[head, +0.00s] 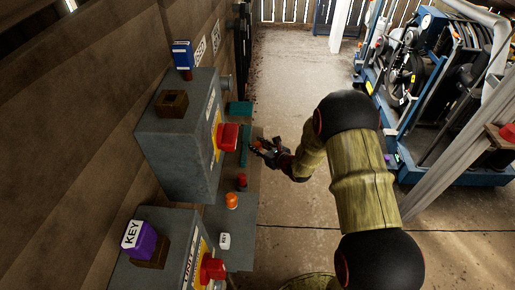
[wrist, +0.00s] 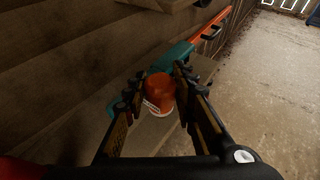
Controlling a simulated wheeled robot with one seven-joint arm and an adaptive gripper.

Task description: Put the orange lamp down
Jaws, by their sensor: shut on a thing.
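The orange lamp (wrist: 160,90) is a short orange cylinder with a pale base and a white label. It is between the two fingers of my gripper (wrist: 162,88), which are shut on its sides. In the head view my gripper (head: 264,148) is beside the right edge of the grey shelf (head: 246,213), near a long teal object (head: 245,146); the lamp is hard to make out there. In the wrist view the lamp appears over the shelf (wrist: 148,138). I cannot tell whether its base touches it.
A small orange item (head: 231,201), a red-topped item (head: 241,181) and a white tag (head: 224,240) are on the shelf. Grey boxes with red buttons (head: 228,136) stand left of my gripper. A teal and orange tool (wrist: 178,55) lies beyond the lamp.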

